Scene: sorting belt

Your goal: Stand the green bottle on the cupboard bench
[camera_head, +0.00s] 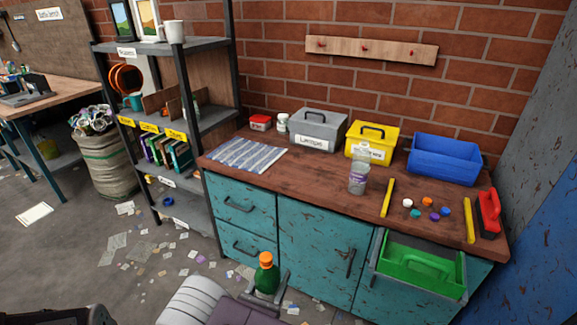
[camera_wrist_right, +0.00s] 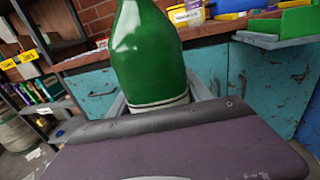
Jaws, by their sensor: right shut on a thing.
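The green bottle (camera_head: 266,275) has an orange cap and stands about upright in the head view, low in front of the cupboard's teal doors. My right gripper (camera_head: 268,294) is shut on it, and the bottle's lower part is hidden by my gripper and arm. In the right wrist view the bottle (camera_wrist_right: 147,50) fills the upper middle, its cap out of frame. The cupboard bench (camera_head: 320,205) has a brown wooden top, higher in the picture than the bottle. My left gripper is not in view.
A drawer with a green tray (camera_head: 420,266) stands open.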

